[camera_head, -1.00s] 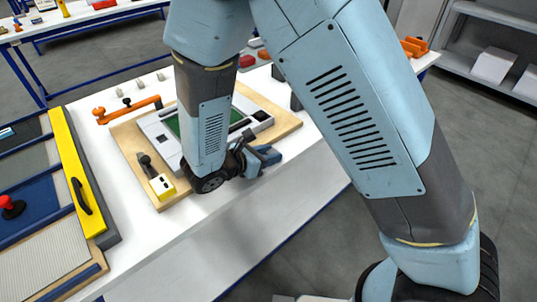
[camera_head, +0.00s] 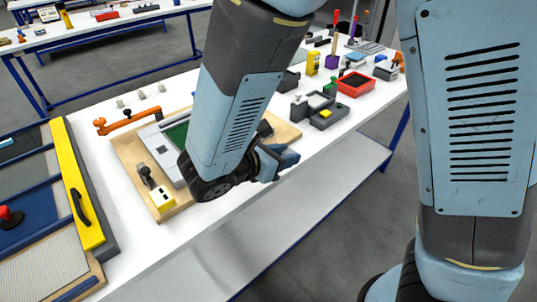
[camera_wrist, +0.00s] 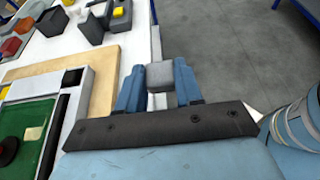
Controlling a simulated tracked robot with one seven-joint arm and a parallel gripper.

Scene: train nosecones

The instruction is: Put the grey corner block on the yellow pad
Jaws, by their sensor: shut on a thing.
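My gripper (camera_wrist: 159,88) is shut on the grey corner block (camera_wrist: 160,75), a small grey piece held between its two blue fingers. In the head view my gripper (camera_head: 280,159) is over the table's front edge, right of the wooden board; the block cannot be made out there. A small yellow pad (camera_head: 326,113) lies on a low grey fixture (camera_head: 318,104) farther right along the table. In the wrist view a yellow patch (camera_wrist: 119,11), likely that pad, shows at the top, beyond the gripper.
A wooden board (camera_head: 126,150) with a green panel (camera_head: 177,133) is left of my gripper. A red tray (camera_head: 356,84), a yellow block (camera_head: 312,62) and several tools stand beyond the fixture. Open floor lies in front of the table.

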